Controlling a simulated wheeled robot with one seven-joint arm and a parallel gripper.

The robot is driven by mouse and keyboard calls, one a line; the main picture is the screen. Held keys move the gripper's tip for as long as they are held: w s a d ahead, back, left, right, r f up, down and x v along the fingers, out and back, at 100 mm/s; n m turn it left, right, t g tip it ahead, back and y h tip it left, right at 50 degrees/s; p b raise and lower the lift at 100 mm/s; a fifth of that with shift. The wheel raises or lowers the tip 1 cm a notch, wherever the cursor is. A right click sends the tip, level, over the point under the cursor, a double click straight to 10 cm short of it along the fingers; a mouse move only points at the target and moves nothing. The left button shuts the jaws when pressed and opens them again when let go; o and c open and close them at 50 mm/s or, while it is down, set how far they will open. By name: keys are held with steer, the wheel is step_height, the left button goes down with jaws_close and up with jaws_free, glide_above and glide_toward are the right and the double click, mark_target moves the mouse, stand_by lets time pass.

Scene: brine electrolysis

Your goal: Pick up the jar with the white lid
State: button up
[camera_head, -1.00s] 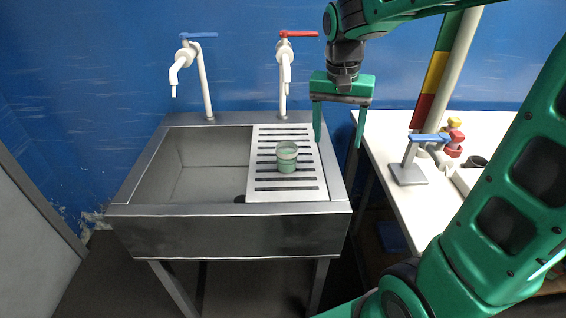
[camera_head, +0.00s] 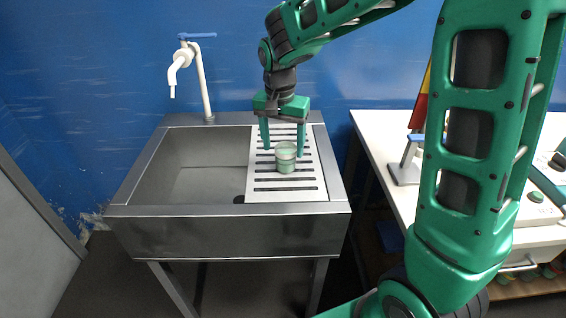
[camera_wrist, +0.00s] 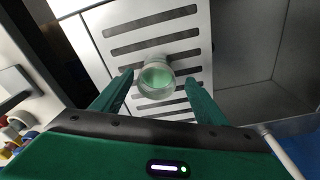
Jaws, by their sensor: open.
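A small translucent jar (camera_head: 286,158) with green contents stands upright on the slotted drainboard (camera_head: 262,196) of the sink. I cannot make out a clear white lid on it. My gripper (camera_head: 284,150) is open and points down at the jar, its fingertips one to each side of the jar's upper part in the picture. In the wrist view the jar (camera_wrist: 157,80) shows between the two green fingertips (camera_wrist: 160,76), slightly ahead of them, with a visible space on both sides. The gripper holds nothing.
The sink basin (camera_head: 205,170) is empty, left of the drainboard. A white tap with a blue handle (camera_head: 198,75) rises at the back left. A white table (camera_head: 375,135) with a blue-topped stand (camera_head: 405,165) is at the right.

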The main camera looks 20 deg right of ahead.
steer(key=f, duration=0.3)
steer(key=d+f, duration=0.1)
steer(key=f, duration=0.1)
steer(key=shift+w, duration=0.3)
steer(key=c, duration=1.4)
steer(key=shift+r, duration=0.1)
